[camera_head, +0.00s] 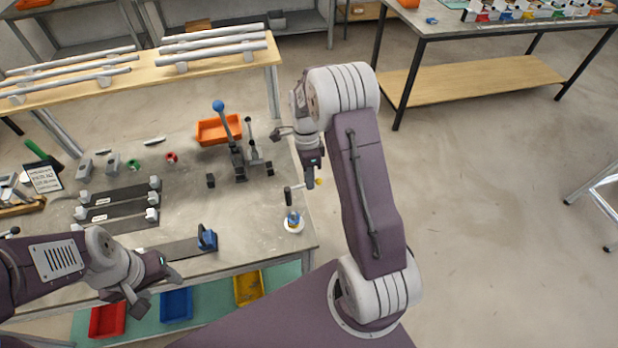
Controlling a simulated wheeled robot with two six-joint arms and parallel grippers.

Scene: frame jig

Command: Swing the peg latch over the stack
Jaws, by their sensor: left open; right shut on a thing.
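My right gripper (310,180) points down near the table's right edge and is shut on a small part, mostly hidden by the fingers. A short light rod with a dark knob (288,196) sticks out to the left of the fingertips, and a yellow tip (319,182) shows on their right. I cannot tell for sure which of these is the peg latch. Just below stands a small stack (293,219), blue on top of a white round base, apart from the fingers in the picture. My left gripper (158,288) is open and empty over the table's front edge.
A toggle clamp with a blue ball handle (218,106) stands mid-table before an orange bin (212,131). Dark strips with grey end blocks (118,205) lie left. A blue block (206,238) sits near the front. Coloured bins (176,305) are below the front edge.

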